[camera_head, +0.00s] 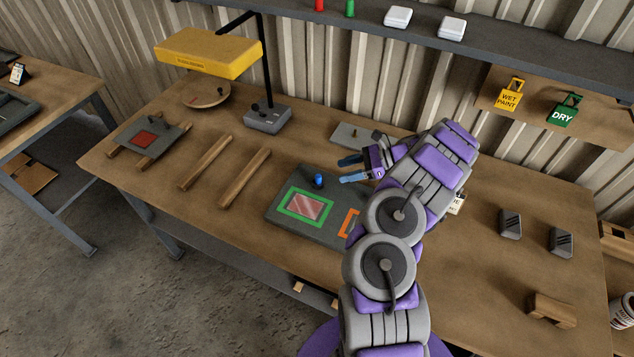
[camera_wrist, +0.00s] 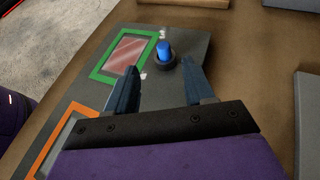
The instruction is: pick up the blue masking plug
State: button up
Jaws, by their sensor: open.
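The blue masking plug (camera_head: 318,180) stands upright on the dark grey panel (camera_head: 285,222), beside the green-framed window (camera_head: 307,206). In the wrist view the plug (camera_wrist: 164,52) sits in a dark round collar, ahead of the gap between my fingertips. My gripper (camera_head: 350,169) is open and empty, to the right of the plug and apart from it in the head view. In the wrist view my gripper's fingers (camera_wrist: 159,72) spread on either side, pointing towards the plug. The lower right of the panel is hidden behind my arm in the head view.
An orange frame (camera_head: 349,223) lies on the panel near my arm. Two wooden bars (camera_head: 244,178) lie left of the panel. A yellow lamp (camera_head: 210,52) stands at the back left. A grey plate (camera_head: 358,135) lies behind my gripper. Grey blocks (camera_head: 510,223) stand on the right.

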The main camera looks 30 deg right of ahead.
aim_at(320, 177)
jog(key=shift+x, duration=1.2)
jog(key=shift+w+d+f+b, duration=0.25)
jog(key=shift+d+f+b, duration=0.05)
jog(key=shift+d+f, duration=0.1)
jog(key=x, duration=0.3)
jog(key=b+x, duration=0.1)
jog(key=x, duration=0.1)
jog(key=shift+a+r, duration=0.2)
jog(key=shift+a, duration=0.4)
jog(key=shift+d+f, duration=0.1)
jog(key=shift+d, duration=0.7)
jog(key=c, duration=0.5)
jog(key=shift+a, duration=0.4)
grip_shut()
